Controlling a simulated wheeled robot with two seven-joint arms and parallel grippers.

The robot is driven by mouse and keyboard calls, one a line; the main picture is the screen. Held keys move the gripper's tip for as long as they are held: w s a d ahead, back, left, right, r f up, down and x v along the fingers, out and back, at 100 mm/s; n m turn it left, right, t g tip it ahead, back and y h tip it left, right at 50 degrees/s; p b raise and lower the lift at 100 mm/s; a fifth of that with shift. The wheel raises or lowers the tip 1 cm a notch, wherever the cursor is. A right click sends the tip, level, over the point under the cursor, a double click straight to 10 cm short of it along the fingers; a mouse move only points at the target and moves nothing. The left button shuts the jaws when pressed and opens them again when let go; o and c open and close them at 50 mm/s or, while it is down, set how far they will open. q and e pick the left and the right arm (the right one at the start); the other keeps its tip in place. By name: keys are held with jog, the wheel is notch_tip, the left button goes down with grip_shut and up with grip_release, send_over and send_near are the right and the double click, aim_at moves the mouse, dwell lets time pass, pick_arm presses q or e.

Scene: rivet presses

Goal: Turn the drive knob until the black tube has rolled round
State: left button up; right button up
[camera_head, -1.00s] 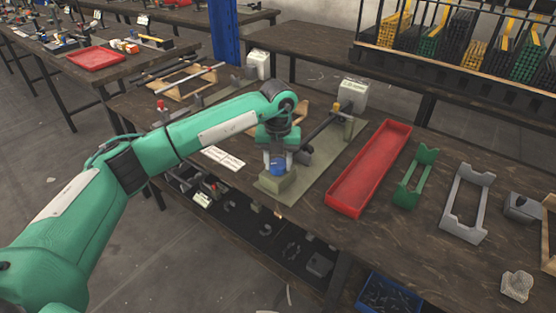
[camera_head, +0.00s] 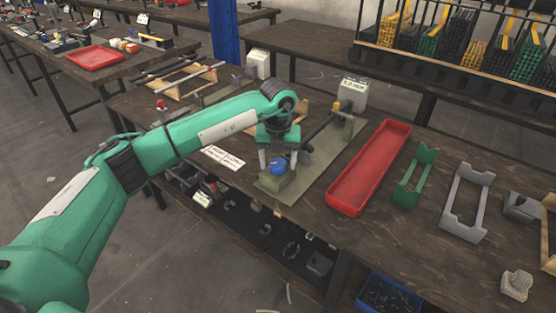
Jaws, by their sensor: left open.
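The blue drive knob (camera_head: 277,166) sits on a small grey-green block at the near end of the press's base plate (camera_head: 322,178). I cannot tell whether the fingers touch the knob. The black tube (camera_head: 322,126) lies along the press behind the gripper, running towards a pale labelled box (camera_head: 352,94); its near end is hidden by my gripper. My right gripper is not in view.
A long red tray (camera_head: 369,168) lies right of the press. Beyond it stand a green cradle (camera_head: 416,175) and a grey cradle (camera_head: 466,203). White label cards (camera_head: 222,157) lie left of the base plate. A second press with tubes (camera_head: 180,78) is behind my left arm.

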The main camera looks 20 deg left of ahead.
aim_at(278, 162)
pick_arm(q)
notch_tip(278, 162, up, 14)
dwell(0.6)
jog(key=shift+f, duration=0.1)
